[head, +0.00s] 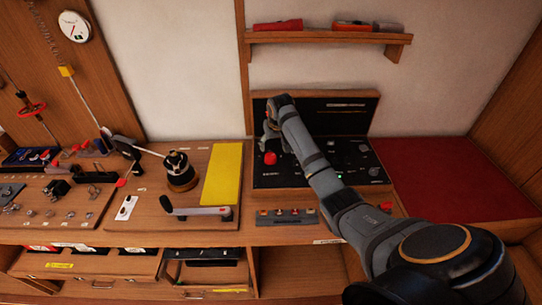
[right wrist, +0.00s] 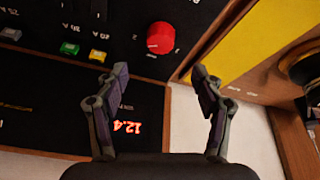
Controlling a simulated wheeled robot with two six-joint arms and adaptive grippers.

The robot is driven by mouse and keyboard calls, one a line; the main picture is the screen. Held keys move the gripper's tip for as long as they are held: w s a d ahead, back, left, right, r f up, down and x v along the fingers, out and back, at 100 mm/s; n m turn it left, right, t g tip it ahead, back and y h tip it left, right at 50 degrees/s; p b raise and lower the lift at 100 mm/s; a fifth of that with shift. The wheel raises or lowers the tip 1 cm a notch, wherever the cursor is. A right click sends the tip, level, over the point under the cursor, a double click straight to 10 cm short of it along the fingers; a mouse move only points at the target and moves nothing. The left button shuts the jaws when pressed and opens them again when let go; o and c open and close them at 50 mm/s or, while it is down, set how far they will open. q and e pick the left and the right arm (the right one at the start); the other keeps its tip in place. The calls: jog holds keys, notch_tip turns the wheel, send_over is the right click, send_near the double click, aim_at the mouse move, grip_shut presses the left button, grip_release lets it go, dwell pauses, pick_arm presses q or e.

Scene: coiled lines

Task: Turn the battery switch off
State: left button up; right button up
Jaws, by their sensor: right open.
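The battery switch appears to be the round red knob (head: 270,158) at the left of the black panel (head: 290,178). It also shows in the right wrist view, where the red knob (right wrist: 160,38) lies just beyond the fingertips and is centred between them. My right gripper (right wrist: 160,74) is open with nothing between its fingers. In the head view the right gripper (head: 268,136) is over the panel, just above the knob and partly hidden by its own wrist. The fingers do not appear to touch the knob. My left gripper is not in view.
The panel also carries a lit green light (head: 340,177), coloured buttons (right wrist: 69,48) and a red 12.4 readout (right wrist: 127,127). A yellow board (head: 222,174) and a winch (head: 180,172) stand to the left. A red mat (head: 440,180) lies clear on the right.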

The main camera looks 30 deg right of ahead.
aim_at(271, 156)
jog(key=p+x, duration=0.1)
jog(key=x, duration=0.9)
jog(key=shift+w+f, duration=0.1)
jog(key=shift+f, duration=0.2)
jog(key=c, duration=1.2)
